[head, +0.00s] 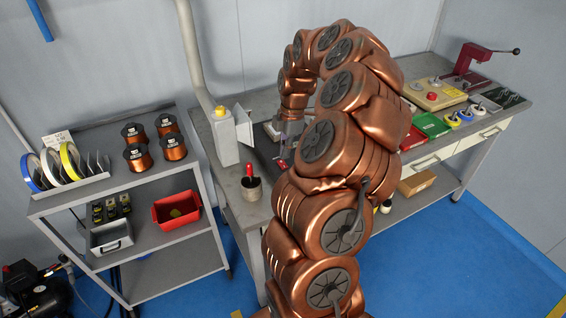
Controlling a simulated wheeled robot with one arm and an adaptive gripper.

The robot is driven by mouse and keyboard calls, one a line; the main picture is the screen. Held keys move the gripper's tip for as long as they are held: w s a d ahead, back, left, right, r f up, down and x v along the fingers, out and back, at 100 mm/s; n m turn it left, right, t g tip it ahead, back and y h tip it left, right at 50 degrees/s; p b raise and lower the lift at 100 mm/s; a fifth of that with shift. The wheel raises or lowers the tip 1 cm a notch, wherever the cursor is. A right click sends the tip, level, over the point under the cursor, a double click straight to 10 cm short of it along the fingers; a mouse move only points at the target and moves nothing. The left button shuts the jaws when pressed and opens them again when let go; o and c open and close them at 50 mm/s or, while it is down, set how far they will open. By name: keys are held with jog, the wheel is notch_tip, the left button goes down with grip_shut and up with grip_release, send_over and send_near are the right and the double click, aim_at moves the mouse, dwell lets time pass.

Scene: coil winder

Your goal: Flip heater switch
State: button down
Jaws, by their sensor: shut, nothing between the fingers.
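My gripper (287,150) is at the far end of my copper-coloured arm, low over the left part of the grey workbench (232,203). Its fingers are small in view, shut and empty. A small red part (282,163) is just below the fingertips; I cannot tell whether they touch it or whether it is the heater switch. A dark device (268,152) lies around the gripper, partly hidden by my arm. No heater switch can be made out for certain.
A pale box with a yellow top (222,138) stands left of my gripper. A cup with a red-handled tool (251,186) is at the bench's front edge. A grey shelf cart (150,188) holds copper spools (172,146) and a red bin (176,210). My arm hides the bench's middle.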

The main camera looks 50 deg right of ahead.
aim_at(285, 166)
jog(key=shift+r+p, duration=0.3)
jog(key=shift+r, duration=1.35)
